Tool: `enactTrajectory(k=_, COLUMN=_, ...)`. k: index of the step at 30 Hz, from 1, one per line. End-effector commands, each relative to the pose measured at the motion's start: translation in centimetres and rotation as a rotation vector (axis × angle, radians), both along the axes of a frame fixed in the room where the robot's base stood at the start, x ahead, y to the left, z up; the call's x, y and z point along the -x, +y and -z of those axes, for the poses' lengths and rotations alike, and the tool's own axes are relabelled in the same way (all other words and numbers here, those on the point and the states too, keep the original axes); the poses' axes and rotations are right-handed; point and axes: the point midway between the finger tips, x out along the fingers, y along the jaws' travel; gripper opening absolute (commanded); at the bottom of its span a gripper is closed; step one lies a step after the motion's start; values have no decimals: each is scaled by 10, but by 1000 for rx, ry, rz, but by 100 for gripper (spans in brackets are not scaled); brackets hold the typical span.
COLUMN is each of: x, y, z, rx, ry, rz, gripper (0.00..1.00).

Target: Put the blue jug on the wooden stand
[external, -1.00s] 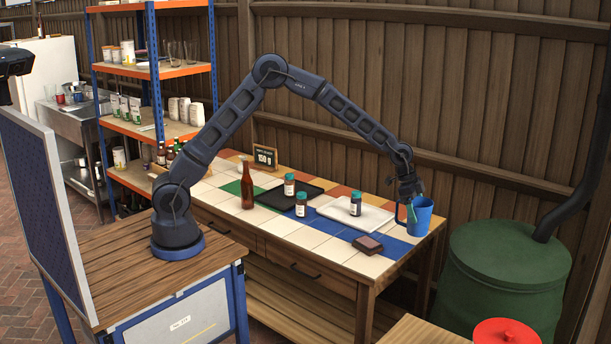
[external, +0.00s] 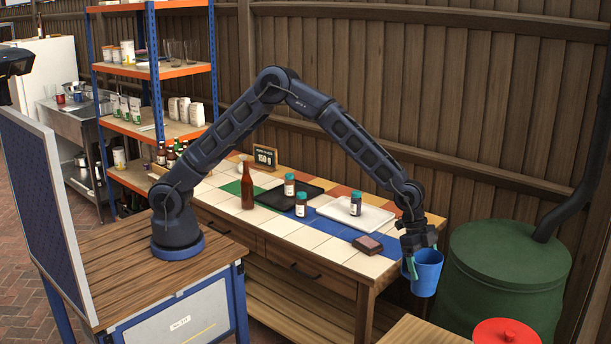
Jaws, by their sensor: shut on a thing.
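The blue jug (external: 427,273) hangs upright in the air, just past the right end of the tiled table. My gripper (external: 411,262) points down and is shut on the jug at its left side, near the rim. Green strips show at the fingertips; the exact grip on the jug is too small to make out. A wooden top (external: 422,333) at the bottom edge, right of centre, looks like the wooden stand. It is partly cut off by the picture, and the jug is above and behind it, apart from it.
The tiled table (external: 318,243) holds a brown bottle (external: 247,187), several small jars, a white tray (external: 375,222) and a dark red block (external: 368,245). A green barrel (external: 510,265) stands close right of the jug. A red lid (external: 505,332) is at the bottom right.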

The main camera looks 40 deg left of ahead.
Motion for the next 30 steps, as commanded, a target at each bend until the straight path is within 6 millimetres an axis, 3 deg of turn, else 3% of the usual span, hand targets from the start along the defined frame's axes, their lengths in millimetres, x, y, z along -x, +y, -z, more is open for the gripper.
enactTrajectory(k=16, x=0, y=1, z=118, rx=-2, ry=1, rz=-1, gripper=56)
enactTrajectory(k=30, x=-1, y=1, z=160, rx=-1, ry=1, rz=-2, gripper=56)
